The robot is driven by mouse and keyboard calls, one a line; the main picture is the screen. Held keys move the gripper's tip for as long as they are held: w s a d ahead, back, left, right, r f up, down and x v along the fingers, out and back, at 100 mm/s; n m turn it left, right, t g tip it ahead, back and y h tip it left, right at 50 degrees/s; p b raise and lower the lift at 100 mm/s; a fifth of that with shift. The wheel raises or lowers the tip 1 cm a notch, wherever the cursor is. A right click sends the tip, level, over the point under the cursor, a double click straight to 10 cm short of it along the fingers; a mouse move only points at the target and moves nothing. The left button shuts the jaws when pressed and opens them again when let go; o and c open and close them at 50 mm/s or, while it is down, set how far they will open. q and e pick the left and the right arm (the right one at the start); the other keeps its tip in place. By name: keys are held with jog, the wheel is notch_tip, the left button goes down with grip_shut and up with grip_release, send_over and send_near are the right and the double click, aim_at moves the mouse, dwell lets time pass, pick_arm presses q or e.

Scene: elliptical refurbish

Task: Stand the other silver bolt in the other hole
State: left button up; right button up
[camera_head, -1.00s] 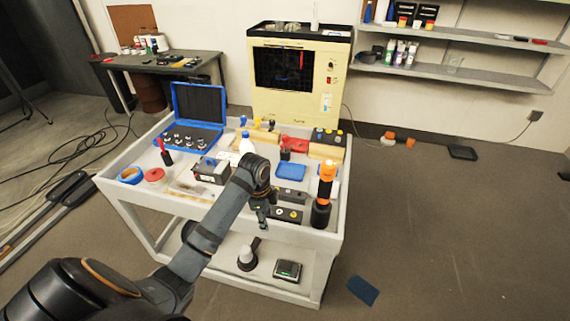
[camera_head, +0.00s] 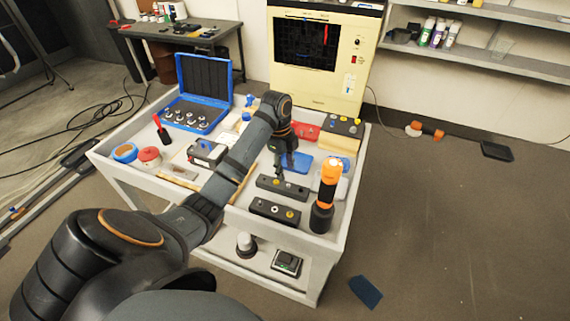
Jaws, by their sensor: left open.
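Two dark blocks with small fittings lie at the front of the white cart: a rear block (camera_head: 268,184) and a front block (camera_head: 275,211). Small light and yellowish spots show on their tops; at this size I cannot tell bolts from holes. My left gripper (camera_head: 281,171) points down just above and behind the rear block. It is open, and I see nothing held in it. It hides part of the cart top behind it. My right gripper is not in view.
An orange and black flashlight (camera_head: 328,190) stands right of the blocks. A blue tray (camera_head: 298,161) lies behind them. An open blue case (camera_head: 205,82) holds several metal parts at the back left. A black battery-like box (camera_head: 205,152) sits left of my arm.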

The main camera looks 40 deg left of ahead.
aim_at(288, 185)
pick_arm(q)
jog(key=f, duration=0.5)
jog(key=shift+w+d, duration=0.3)
jog(key=shift+s+f, duration=0.15)
jog(key=shift+f, duration=0.6)
jog(key=c, duration=0.4)
grip_shut()
jog(key=shift+r, duration=0.15)
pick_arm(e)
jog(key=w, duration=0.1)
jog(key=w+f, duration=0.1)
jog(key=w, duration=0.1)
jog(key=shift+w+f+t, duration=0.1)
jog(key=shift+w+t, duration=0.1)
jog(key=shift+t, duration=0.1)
